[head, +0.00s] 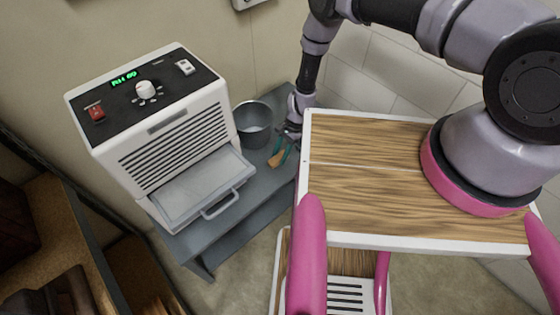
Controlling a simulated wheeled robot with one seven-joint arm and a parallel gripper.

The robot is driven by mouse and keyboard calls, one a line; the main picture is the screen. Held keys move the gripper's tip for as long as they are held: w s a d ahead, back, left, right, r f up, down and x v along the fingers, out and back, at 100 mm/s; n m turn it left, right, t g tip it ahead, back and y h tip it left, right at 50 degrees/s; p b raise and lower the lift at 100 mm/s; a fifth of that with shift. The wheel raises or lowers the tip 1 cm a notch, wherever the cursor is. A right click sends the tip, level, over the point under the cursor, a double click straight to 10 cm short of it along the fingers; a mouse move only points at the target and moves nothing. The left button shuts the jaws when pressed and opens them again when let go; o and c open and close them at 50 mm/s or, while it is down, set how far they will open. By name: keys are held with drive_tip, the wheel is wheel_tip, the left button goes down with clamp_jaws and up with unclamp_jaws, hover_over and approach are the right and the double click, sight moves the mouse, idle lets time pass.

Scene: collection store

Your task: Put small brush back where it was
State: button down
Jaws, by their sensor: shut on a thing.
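The small brush (276,160) shows as a small orange-brown piece at the grey table, to the right of the bucket. Most of the brush is hidden or too small to make out. I cannot tell whether it touches the tabletop.
A white machine (165,130) with an open front drawer (200,187) stands on the grey table (262,195). A grey bucket (253,125) stands close to the left of my gripper. A dark shelf (45,215) is at the left. Some bare tabletop shows in front of the brush.

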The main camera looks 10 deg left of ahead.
drive_tip(key=shift+f, duration=1.9)
drive_tip(key=shift+c, duration=2.1)
unclamp_jaws()
drive_tip(key=shift+f, duration=0.1)
drive_tip(key=v, duration=1.2)
